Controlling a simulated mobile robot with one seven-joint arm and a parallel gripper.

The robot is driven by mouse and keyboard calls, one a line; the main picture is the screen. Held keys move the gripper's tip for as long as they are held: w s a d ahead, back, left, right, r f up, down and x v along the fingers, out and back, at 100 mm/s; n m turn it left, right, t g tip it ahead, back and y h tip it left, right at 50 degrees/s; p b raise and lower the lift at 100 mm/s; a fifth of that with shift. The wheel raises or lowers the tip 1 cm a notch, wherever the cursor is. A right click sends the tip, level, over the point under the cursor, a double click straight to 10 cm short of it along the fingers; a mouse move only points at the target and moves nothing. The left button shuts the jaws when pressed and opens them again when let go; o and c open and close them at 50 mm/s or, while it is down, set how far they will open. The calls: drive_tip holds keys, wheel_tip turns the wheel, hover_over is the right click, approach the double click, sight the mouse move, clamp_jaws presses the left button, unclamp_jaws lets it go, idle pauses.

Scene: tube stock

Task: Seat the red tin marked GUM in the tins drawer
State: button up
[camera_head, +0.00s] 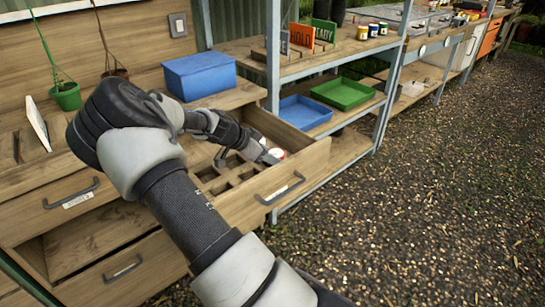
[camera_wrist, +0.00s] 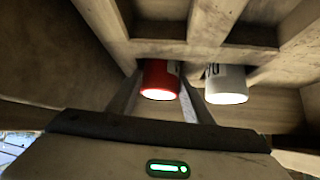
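The red tin (camera_wrist: 160,79) is between the two fingers of my gripper (camera_wrist: 160,85) in the wrist view. The fingers lie close along both its sides with no clear gap, and its pale end faces the camera. Its marking is mostly hidden. The drawer (camera_head: 290,190) is pulled out, with wooden dividers inside. My gripper (camera_head: 268,156) reaches down into it in the head view. A white tin (camera_wrist: 226,84) with dark lettering stands just right of the red tin, apart from it. I cannot tell whether the red tin touches the drawer floor.
Wooden dividers (camera_wrist: 205,52) surround the tins closely. A blue box (camera_head: 200,75) stands on the top behind the drawer. Blue (camera_head: 305,112) and green (camera_head: 342,94) trays lie on the shelf to the right. The gravel floor (camera_head: 440,190) at right is open.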

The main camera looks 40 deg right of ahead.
drive_tip(key=shift+o, duration=0.2)
drive_tip(key=p+v, duration=0.4)
drive_tip(key=v, duration=1.3)
drive_tip(key=shift+r+p, duration=0.2)
drive_tip(key=shift+p, duration=0.1)
drive_tip(key=shift+a, duration=0.1)
drive_tip(key=s+a+r+n+t+y, duration=0.25)
drive_tip(key=s+a+r+n, duration=0.3)
drive_tip(key=s, duration=0.35)
drive_tip(key=s+a+r+n+t+y, duration=0.2)
drive_tip(key=s+a+r+n+y, duration=0.2)
drive_tip(key=s+a+n, duration=0.35)
drive_tip(key=s+a+r+n+t+y, duration=0.25)
drive_tip(key=s+a+r+n, duration=0.3)
drive_tip(key=s, duration=0.45)
wheel_tip(320, 180, up, 21)
drive_tip(key=p, duration=2.2)
drive_tip(key=shift+w+d+g, duration=0.15)
drive_tip(key=shift+w+g, duration=0.15)
drive_tip(key=shift+g, duration=0.1)
